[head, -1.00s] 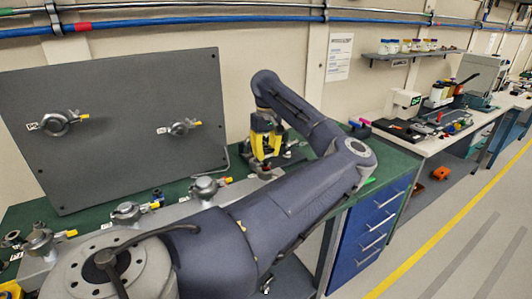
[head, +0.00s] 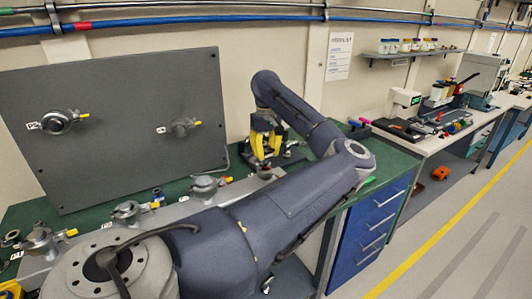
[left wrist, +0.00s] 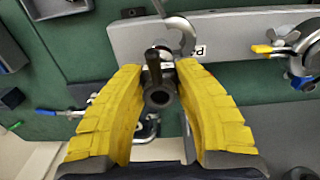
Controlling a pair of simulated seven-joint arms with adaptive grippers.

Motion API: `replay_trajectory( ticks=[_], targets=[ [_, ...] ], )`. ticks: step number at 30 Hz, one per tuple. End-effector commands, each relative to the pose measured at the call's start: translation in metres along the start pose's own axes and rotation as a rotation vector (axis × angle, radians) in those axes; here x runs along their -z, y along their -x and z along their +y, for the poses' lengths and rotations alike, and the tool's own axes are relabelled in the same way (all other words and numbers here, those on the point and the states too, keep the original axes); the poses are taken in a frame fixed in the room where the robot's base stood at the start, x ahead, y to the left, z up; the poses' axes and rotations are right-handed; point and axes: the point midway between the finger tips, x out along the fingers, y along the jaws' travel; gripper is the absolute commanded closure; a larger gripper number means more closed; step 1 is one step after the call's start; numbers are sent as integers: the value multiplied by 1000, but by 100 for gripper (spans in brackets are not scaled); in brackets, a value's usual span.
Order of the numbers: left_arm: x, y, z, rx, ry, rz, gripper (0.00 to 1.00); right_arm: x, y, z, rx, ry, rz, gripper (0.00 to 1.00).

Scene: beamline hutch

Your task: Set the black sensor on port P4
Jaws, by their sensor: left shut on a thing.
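My left gripper (head: 265,146) hangs fingers-down over the far right end of the grey rail on the green bench. In the left wrist view its yellow fingers (left wrist: 160,100) are shut on the black sensor (left wrist: 158,94), a small dark cylinder with a round open end. The sensor is above the rail (left wrist: 236,32), beside a port with a silver ring clamp (left wrist: 180,32). A white label (left wrist: 200,50) there starts with P; its number is hidden. I cannot tell whether sensor and port touch. My right gripper is not in view.
Other clamped ports stand along the rail, including one (head: 205,186) left of the gripper. A grey upright panel (head: 120,85) with two ports stands behind. A clamp with a yellow lever (left wrist: 262,49) is right in the wrist view. Blue drawers (head: 372,222) are under the bench.

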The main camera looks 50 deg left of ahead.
Motion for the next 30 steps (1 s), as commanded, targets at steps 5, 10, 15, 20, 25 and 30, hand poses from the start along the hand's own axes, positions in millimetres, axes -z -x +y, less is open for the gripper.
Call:
replay_trajectory(
  ticks=[5,10,15,20,25,30],
  targets=[
    [0,0,0,0,0,0,54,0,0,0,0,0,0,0],
    [0,0,0,0,0,0,44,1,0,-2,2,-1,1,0],
    [0,0,0,0,0,-1,44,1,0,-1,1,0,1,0],
    [0,12,0,-1,0,0,44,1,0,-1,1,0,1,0],
    [0,39,1,-3,0,0,44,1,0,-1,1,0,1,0],
    [0,69,1,-3,-1,1,44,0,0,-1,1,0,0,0]
  ],
)
